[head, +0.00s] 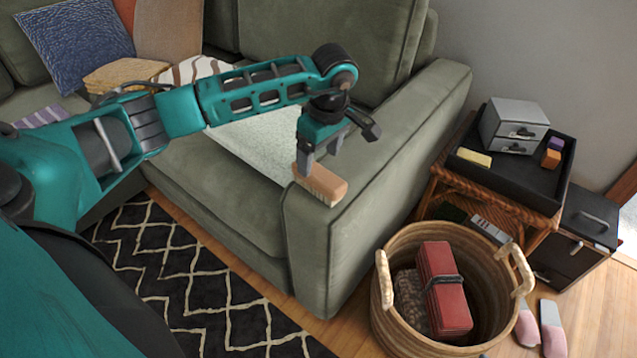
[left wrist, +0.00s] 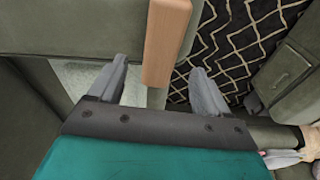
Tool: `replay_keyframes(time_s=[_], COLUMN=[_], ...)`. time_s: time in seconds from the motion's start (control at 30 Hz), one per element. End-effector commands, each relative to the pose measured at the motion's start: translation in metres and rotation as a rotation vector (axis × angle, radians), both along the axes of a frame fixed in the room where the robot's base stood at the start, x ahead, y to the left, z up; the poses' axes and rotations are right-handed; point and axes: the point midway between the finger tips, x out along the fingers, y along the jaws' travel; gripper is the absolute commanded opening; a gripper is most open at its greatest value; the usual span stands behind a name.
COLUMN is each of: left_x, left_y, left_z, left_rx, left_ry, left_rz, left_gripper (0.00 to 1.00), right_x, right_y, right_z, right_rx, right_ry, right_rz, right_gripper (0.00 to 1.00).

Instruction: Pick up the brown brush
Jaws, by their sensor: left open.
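The brown brush (head: 322,186), a wooden block with pale bristles below, lies on the front end of the green sofa's right armrest (head: 400,125). My left gripper (head: 318,158) is directly above the brush, pointing down, with its fingers apart. In the left wrist view the brush (left wrist: 165,42) lies between the two grey fingers of the open left gripper (left wrist: 162,82), with a visible gap on each side. One finger hides part of the brush's top in the head view. My right gripper is not in view.
A wicker basket (head: 381,315) holding a red case (head: 441,287) stands right of the sofa. A side table bears a black tray (head: 540,190) with a small grey drawer box (head: 512,125). A patterned rug (head: 185,275) covers the floor in front. Cushions lie on the sofa.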

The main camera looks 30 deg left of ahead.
Motion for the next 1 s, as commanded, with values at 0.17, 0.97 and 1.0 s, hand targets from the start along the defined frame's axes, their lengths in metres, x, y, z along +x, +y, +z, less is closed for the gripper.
replay_keyframes(time_s=[0.17, 0.97, 1.0], left_x=[0.001, 0.000, 0.000], left_y=[0.002, 0.005, 0.005], left_z=[-0.018, -0.071, -0.071], left_rx=[-0.003, -0.003, -0.003], left_ry=[-0.001, -0.002, -0.002], left_rz=[0.001, 0.001, 0.001], left_gripper=[0.78, 0.69, 0.65], right_x=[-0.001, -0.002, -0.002], right_y=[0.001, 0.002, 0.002], right_z=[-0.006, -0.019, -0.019], right_rx=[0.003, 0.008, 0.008], right_ry=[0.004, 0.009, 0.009], right_rz=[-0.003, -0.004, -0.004], right_gripper=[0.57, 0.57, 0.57])
